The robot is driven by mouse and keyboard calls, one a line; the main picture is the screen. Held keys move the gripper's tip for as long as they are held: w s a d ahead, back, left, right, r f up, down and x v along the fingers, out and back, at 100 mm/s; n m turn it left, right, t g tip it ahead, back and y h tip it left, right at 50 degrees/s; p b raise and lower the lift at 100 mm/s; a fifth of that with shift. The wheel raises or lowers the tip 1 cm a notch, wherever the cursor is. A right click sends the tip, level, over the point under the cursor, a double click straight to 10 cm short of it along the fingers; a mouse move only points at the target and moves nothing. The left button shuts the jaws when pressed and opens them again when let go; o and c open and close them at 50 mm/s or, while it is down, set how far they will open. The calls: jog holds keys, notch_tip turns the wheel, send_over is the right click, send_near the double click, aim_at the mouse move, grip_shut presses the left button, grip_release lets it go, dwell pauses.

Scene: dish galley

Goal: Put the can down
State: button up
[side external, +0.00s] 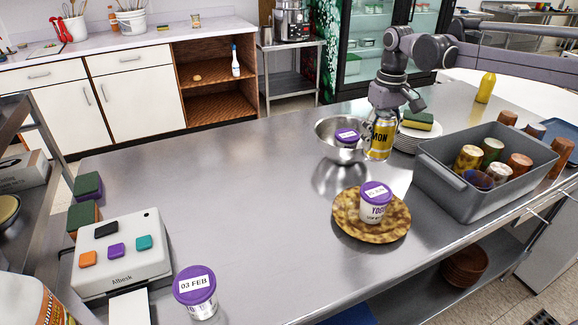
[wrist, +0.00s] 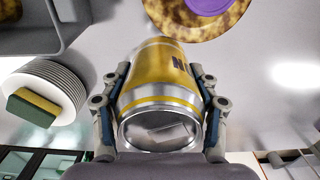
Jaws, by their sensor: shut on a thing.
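A yellow and silver can (side external: 380,140) with dark lettering is held by my gripper (side external: 383,112) over the back right part of the steel table, just right of a steel bowl. In the wrist view the can (wrist: 158,75) lies between the two fingers of my gripper (wrist: 160,105), which press on its sides. I cannot tell whether the can's bottom touches the table (side external: 240,190).
The steel bowl (side external: 325,151) holds a purple-lidded tub. A stack of plates (side external: 408,139) with a sponge (side external: 418,120) stands right of the can. A brown speckled plate (side external: 350,232) bears a yogurt tub (side external: 375,205). The table's left middle is clear.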

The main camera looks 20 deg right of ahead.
jog(key=w+d+r, duration=0.1)
jog(key=d+r, duration=0.6)
jog(key=d, duration=0.2)
jog(key=m, duration=0.1)
send_over(391, 178)
notch_tip(391, 178, down, 18)
jog(key=shift+r, duration=0.2)
jog(key=shift+f, duration=0.1)
jog(key=o, duration=1.5)
